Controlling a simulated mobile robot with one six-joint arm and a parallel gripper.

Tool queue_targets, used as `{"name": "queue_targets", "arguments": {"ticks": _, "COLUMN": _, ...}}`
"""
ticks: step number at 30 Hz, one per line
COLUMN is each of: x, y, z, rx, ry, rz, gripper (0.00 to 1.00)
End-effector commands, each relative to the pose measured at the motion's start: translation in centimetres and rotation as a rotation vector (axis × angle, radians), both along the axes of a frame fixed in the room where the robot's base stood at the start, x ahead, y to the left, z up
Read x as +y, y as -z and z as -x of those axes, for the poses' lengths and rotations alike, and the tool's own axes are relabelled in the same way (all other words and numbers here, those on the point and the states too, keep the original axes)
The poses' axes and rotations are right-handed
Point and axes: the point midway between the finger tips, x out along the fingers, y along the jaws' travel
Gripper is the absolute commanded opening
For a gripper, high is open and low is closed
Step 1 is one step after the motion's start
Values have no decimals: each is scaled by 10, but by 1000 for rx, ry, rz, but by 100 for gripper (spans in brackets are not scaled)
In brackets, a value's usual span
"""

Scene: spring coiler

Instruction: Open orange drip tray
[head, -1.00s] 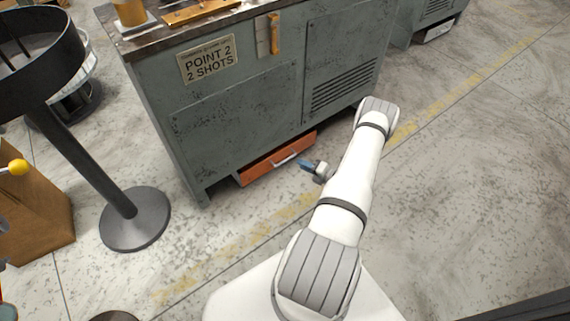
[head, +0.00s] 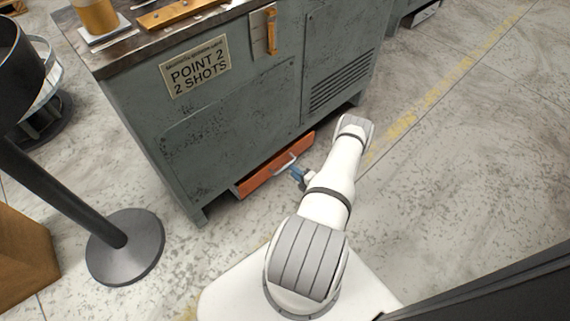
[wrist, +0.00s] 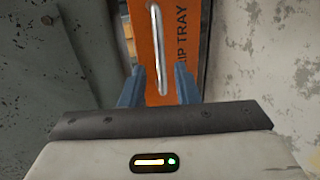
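The orange drip tray (head: 262,178) sits low at the foot of the grey-green machine cabinet, with a pale bar handle (head: 284,162) on its front. In the wrist view, the orange front (wrist: 146,48) carries partly hidden lettering ending in "IP TRAY". My gripper (head: 297,174) is at the handle's right end in the head view. In the wrist view my gripper (wrist: 159,84) is open, its blue fingers on either side of the lower end of the handle (wrist: 158,45). No contact with the handle is clear.
The cabinet (head: 225,115) rises above the tray. A black post on a round base (head: 125,247) stands to the left, near a brown wooden box (head: 22,262). The floor to the right of my arm is clear, with a worn yellow line (head: 440,90).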

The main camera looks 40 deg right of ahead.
Motion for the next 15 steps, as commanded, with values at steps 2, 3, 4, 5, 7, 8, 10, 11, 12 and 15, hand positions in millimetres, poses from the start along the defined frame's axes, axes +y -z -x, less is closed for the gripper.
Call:
{"name": "queue_targets", "arguments": {"ticks": 2, "x": 1, "y": 5, "z": -13, "rx": -1, "ry": 1, "rz": 2, "gripper": 28}}
{"name": "queue_targets", "arguments": {"ticks": 3, "x": 0, "y": 7, "z": -19, "rx": -1, "ry": 1, "rz": 3, "gripper": 28}}
{"name": "queue_targets", "arguments": {"ticks": 4, "x": 0, "y": 8, "z": -23, "rx": -2, "ry": 3, "rz": 4, "gripper": 28}}
{"name": "queue_targets", "arguments": {"ticks": 5, "x": 0, "y": 9, "z": -28, "rx": -2, "ry": 4, "rz": 3, "gripper": 28}}
{"name": "queue_targets", "arguments": {"ticks": 7, "x": 0, "y": 11, "z": -37, "rx": -2, "ry": 9, "rz": 2, "gripper": 28}}
{"name": "queue_targets", "arguments": {"ticks": 8, "x": -1, "y": 11, "z": -40, "rx": -2, "ry": 10, "rz": 2, "gripper": 28}}
{"name": "queue_targets", "arguments": {"ticks": 10, "x": -1, "y": 12, "z": -47, "rx": -1, "ry": 11, "rz": 3, "gripper": 28}}
{"name": "queue_targets", "arguments": {"ticks": 11, "x": -1, "y": 13, "z": -49, "rx": -1, "ry": 13, "rz": 3, "gripper": 28}}
{"name": "queue_targets", "arguments": {"ticks": 12, "x": -1, "y": 13, "z": -51, "rx": -1, "ry": 15, "rz": 2, "gripper": 28}}
{"name": "queue_targets", "arguments": {"ticks": 15, "x": -1, "y": 13, "z": -55, "rx": -1, "ry": 16, "rz": 1, "gripper": 28}}
